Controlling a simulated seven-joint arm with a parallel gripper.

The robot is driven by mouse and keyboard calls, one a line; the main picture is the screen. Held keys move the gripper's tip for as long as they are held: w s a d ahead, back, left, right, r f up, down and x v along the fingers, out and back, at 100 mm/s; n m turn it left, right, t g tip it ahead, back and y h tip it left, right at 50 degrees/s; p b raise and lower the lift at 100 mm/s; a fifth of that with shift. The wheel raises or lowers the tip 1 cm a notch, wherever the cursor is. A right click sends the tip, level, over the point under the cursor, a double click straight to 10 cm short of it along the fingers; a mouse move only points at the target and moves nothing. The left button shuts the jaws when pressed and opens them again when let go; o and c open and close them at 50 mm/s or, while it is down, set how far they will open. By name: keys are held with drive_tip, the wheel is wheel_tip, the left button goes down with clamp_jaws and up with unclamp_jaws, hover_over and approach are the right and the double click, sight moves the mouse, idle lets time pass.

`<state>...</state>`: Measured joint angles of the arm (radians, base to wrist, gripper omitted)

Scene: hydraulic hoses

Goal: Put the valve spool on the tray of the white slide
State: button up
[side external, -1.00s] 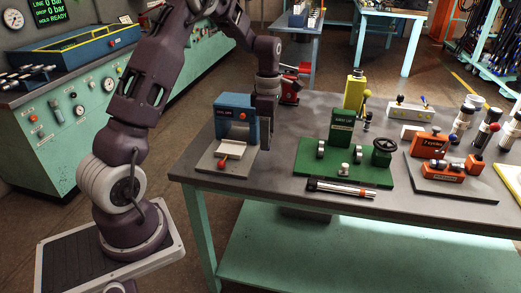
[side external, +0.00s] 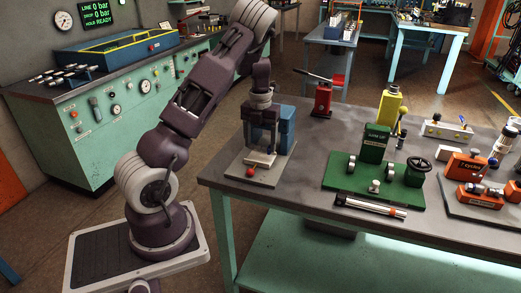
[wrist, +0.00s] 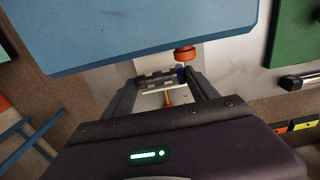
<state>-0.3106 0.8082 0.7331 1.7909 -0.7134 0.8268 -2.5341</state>
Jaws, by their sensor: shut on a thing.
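My gripper (side external: 262,143) points down over the front of the blue machine (side external: 288,128). The white slide's tray (side external: 262,158) shows low between and behind the fingers, with a red knob (side external: 250,172) at its front. In the wrist view my gripper (wrist: 162,80) is shut on a small grey, ridged part, which I take to be the valve spool (wrist: 155,78). It lies crosswise between the fingertips, with a dark blue end at the right. A pale strip of the tray shows just below it. Whether spool and tray touch cannot be told. In the side view the fingers mostly hide the spool.
The blue machine (wrist: 150,30) stands very close to my fingers. A green fixture (side external: 375,180) with a handwheel stands to the right, with silver rods (side external: 370,206) before it. A red hand-lever tool (side external: 322,98) and a yellow block (side external: 390,105) stand behind. Bare tabletop lies between.

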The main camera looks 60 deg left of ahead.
drive_tip(key=shift+f, duration=1.25)
drive_tip(key=o, duration=1.7)
drive_tip(key=shift+f, duration=0.1)
